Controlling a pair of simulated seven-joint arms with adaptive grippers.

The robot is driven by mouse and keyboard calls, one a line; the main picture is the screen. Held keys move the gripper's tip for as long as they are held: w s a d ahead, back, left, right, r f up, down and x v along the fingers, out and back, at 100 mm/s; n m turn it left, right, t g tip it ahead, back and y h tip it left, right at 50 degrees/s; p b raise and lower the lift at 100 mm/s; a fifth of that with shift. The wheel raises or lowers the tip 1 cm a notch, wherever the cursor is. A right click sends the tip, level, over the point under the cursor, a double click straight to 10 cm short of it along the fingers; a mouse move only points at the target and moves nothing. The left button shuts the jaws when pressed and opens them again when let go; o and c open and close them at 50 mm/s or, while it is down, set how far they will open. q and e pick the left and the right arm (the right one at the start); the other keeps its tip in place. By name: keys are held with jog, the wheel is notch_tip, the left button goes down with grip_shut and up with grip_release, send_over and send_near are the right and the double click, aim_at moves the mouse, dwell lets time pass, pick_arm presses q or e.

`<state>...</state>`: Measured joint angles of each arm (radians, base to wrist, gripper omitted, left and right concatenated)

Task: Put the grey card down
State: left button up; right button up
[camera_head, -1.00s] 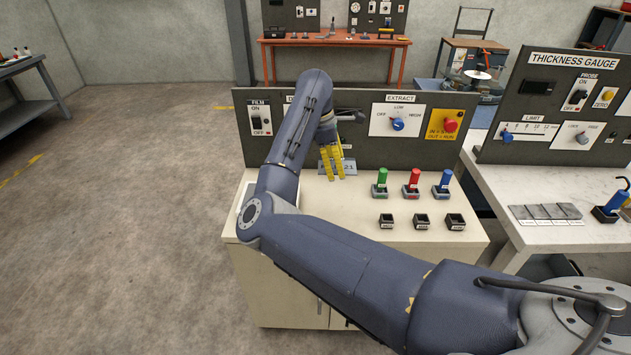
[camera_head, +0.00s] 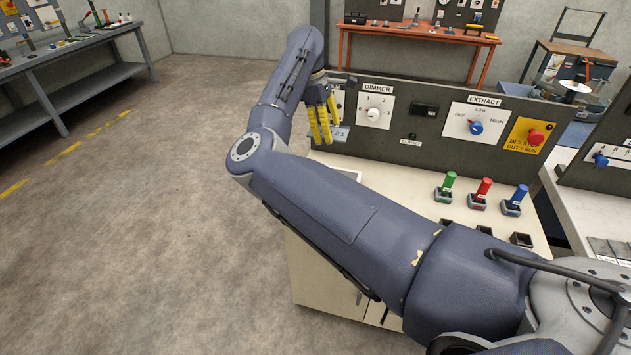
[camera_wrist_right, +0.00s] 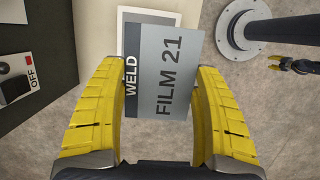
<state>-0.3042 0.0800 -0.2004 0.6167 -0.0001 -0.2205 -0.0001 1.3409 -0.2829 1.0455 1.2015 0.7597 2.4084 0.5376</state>
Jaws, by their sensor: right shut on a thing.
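My right gripper (camera_head: 322,124) is shut on the grey card (camera_head: 341,133), holding it by its side edges. In the right wrist view, the card (camera_wrist_right: 170,75) reads "FILM 21" with a dark "WELD" strip, between the yellow fingers of the right gripper (camera_wrist_right: 157,78). The card is up in front of the switch panel's left part, above the cabinet's left end. A pale, white-framed plate (camera_wrist_right: 132,16) lies beyond the card and is partly hidden by it. A small dark and yellow gripper (camera_wrist_right: 299,65), apparently my left, shows far off at the right edge; its jaws are unclear.
The upright switch panel (camera_head: 450,143) stands along the back of the cream cabinet top (camera_head: 405,180). Green (camera_head: 447,184), red (camera_head: 483,191) and blue (camera_head: 517,198) handled pieces stand in holders to the right. Open floor (camera_head: 190,180) lies left of the cabinet.

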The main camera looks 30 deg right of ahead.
jog(key=f, duration=1.9)
jog(key=shift+s+d+f, duration=0.1)
jog(key=shift+d+f, duration=0.1)
jog(key=shift+f, duration=0.2)
jog(key=shift+f, duration=0.1)
jog(key=o, duration=1.1)
jog(key=shift+o, duration=0.2)
jog(key=v, duration=1.2)
jog(key=shift+d, duration=0.15)
